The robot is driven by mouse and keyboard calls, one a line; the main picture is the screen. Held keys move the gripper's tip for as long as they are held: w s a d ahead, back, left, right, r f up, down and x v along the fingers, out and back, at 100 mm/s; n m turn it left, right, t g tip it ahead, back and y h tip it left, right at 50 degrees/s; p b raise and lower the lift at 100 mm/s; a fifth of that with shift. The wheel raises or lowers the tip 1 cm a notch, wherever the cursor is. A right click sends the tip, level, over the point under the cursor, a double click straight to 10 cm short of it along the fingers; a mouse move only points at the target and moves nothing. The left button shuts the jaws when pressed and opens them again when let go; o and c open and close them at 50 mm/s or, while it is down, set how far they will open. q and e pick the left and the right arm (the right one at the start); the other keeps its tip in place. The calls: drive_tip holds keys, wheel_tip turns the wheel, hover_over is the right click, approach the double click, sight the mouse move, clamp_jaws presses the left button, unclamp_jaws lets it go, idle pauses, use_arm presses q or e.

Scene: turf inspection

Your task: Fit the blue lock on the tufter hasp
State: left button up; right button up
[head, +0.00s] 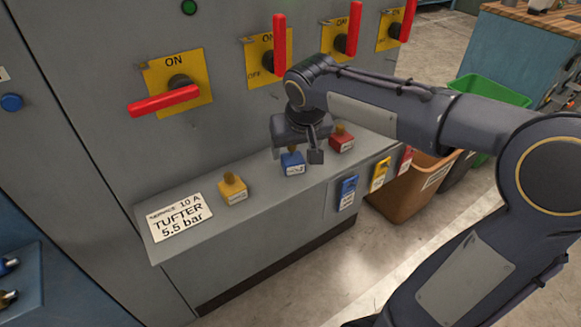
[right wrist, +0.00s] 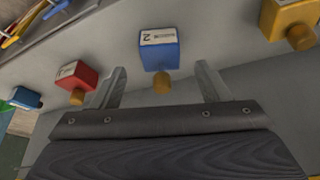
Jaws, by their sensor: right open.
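The blue lock (head: 292,164) sits on the grey ledge of the cabinet, between a yellow lock and a red lock. In the right wrist view the blue lock (right wrist: 159,50) shows a white label and a brass-coloured end. My right gripper (head: 300,152) is open and empty. Its two fingers (right wrist: 162,88) are on either side of the blue lock's brass-coloured end, apart from it. A switch with a red handle (head: 164,101) on a yellow plate is at the left, handle nearly level. A card reading TUFTER 5.5 bar (head: 180,217) lies on the ledge. My left gripper is not in view.
The yellow lock (head: 233,189) and red lock (head: 341,139) stand on the ledge (head: 215,226). Several other red-handled switches (head: 279,45) have upright handles. Coloured tags (head: 347,192) hang on the ledge's front. Brown (head: 412,187) and green (head: 494,91) bins stand at the right.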

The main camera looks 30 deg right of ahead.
sight(293, 159)
drive_tip(key=b+x, duration=0.1)
drive_tip(key=x, duration=0.3)
drive_tip(key=shift+s+a+f+b, duration=0.1)
drive_tip(key=shift+s+f+b, duration=0.05)
drive_tip(key=shift+f+b, duration=0.15)
drive_tip(key=shift+r, duration=0.15)
drive_tip(key=c, duration=1.2)
